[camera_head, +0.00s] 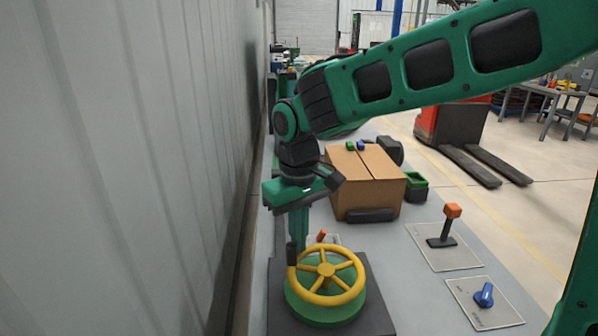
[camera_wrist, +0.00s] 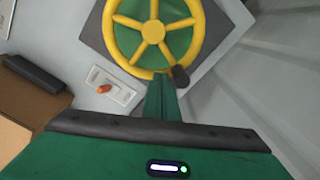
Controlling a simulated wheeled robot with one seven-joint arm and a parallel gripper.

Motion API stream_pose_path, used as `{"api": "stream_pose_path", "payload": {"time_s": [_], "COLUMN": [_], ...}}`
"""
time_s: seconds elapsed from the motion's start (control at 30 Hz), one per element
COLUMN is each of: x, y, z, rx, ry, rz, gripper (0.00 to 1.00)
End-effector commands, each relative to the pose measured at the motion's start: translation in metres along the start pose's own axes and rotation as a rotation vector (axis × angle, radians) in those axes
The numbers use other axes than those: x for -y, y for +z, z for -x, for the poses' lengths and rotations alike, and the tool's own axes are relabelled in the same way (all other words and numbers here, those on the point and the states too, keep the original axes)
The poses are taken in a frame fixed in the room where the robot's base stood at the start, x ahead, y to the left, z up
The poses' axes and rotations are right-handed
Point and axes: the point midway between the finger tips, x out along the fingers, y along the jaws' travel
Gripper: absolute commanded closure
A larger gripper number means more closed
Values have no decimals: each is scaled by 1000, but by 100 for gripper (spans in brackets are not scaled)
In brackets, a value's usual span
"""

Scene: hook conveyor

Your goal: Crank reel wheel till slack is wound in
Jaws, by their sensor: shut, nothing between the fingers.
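The yellow reel wheel (camera_head: 326,270) has several spokes and sits flat on a green drum (camera_head: 325,313) on a dark square base. It also shows in the wrist view (camera_wrist: 152,28). Its black crank handle (camera_head: 292,254) stands upright at the rim's left edge in the head view. In the wrist view the handle (camera_wrist: 181,75) is at the rim's lower right. My gripper (camera_head: 301,246) points down at the rim beside the handle, with fingers shut and empty. In the wrist view the fingers (camera_wrist: 163,82) end just left of the handle; I cannot tell whether they touch. No rope or line shows.
A cardboard box (camera_head: 366,185) stands behind the wheel. An orange switch (camera_wrist: 104,89) is close by. An orange-topped lever (camera_head: 447,228) and a blue knob (camera_head: 484,295) are to the right on plates. A grey wall (camera_head: 130,160) runs close along the left.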

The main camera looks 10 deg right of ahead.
Motion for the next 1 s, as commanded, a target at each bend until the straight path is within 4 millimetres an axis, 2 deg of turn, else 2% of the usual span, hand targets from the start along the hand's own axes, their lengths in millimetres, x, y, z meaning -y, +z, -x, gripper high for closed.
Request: {"api": "stream_pose_path", "payload": {"time_s": [0.27,0.6,1.0], "x": [4,30,33], "y": [2,19,23], "z": [0,0,0], "rx": [0,0,0], "ry": [0,0,0], "rz": [2,3,1], "gripper": [100,100,100]}}
